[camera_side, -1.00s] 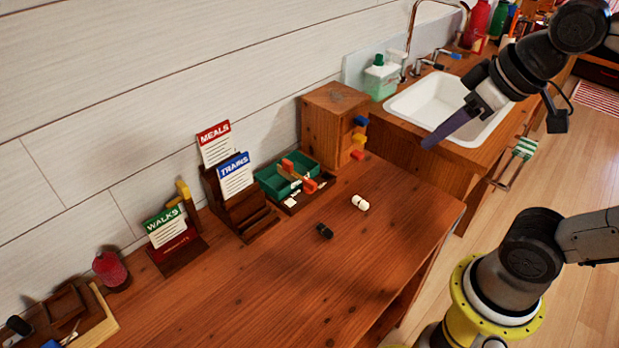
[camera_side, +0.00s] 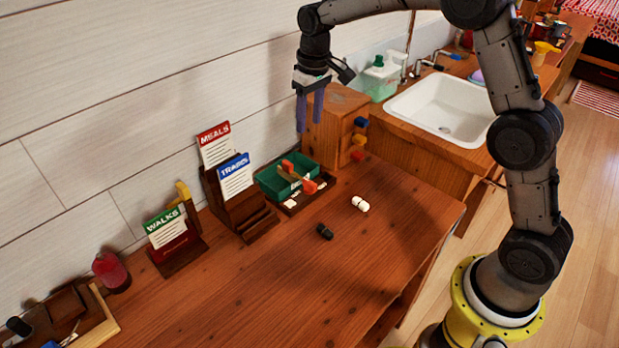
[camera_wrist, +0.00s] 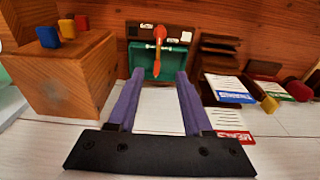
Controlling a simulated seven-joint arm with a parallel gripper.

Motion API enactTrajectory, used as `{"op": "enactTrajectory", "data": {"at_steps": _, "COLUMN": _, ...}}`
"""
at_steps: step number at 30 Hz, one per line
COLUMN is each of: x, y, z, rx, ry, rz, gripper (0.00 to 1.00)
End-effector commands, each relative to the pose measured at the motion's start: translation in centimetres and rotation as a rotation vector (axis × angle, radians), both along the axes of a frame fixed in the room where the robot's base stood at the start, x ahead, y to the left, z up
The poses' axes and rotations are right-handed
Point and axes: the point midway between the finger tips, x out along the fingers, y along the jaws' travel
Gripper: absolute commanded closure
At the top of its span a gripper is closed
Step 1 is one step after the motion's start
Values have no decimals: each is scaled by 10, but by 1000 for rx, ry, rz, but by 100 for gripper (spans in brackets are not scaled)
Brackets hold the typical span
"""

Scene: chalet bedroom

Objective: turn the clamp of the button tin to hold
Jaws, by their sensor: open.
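The button tin is an open green tin (camera_side: 269,184) on a dark wooden base, near the wall at the back of the wooden desk. Its clamp is a bar with orange ends (camera_side: 288,167) lying across the tin. In the wrist view the green tin (camera_wrist: 140,58) is ahead of the fingers, and the clamp (camera_wrist: 159,33) runs lengthwise from far to near over its middle. My gripper (camera_side: 310,125) is open and empty, its purple fingers pointing down, above and behind the tin, beside the wooden cabinet. The fingers touch nothing that I can see.
A wooden cabinet (camera_side: 330,133) with blue, yellow and red knobs stands close right of the tin. A black piece (camera_side: 324,231) and a white piece (camera_side: 360,203) lie in front. The desk's front is clear.

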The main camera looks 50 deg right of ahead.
Motion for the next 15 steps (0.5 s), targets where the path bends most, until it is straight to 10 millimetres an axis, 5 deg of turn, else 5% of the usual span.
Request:
{"op": "enactTrajectory", "data": {"at_steps": 3, "x": 4, "y": -2, "z": -34, "rx": 2, "ry": 60, "rz": -3, "gripper": 50}}
{"op": "enactTrajectory", "data": {"at_steps": 15, "x": 0, "y": -3, "z": -84, "rx": 4, "ry": 100, "rz": -6, "gripper": 50}}
